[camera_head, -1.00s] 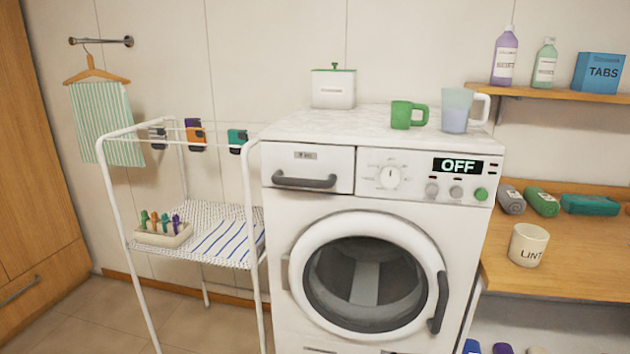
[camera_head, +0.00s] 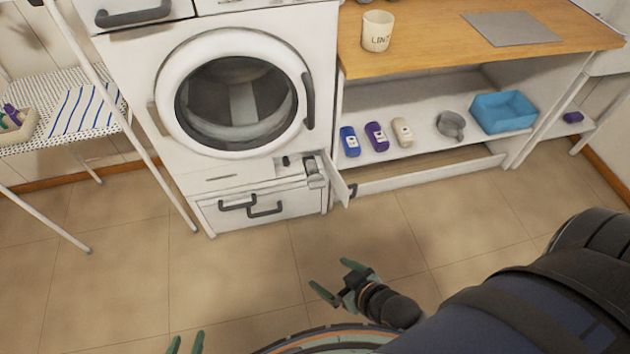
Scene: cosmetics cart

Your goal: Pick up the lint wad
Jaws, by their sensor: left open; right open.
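I cannot make out a lint wad in this view. A small flap (camera_head: 338,180) stands open at the washer's lower right, and a grey cylindrical part (camera_head: 313,172) shows in the opening beside it. A cream cup marked LINT (camera_head: 377,32) stands on the wooden counter. My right gripper (camera_head: 335,281) is open and empty above the floor, in front of the washer and well apart from the flap. My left gripper (camera_head: 186,344) is open at the bottom edge, with only its fingertips in view.
The washer (camera_head: 185,170) has its round door shut. Blue, purple and beige bottles, a grey pot (camera_head: 451,125) and a blue bin (camera_head: 503,112) stand on the low shelf. A drying rack (camera_head: 140,145) is at left. The tiled floor is clear.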

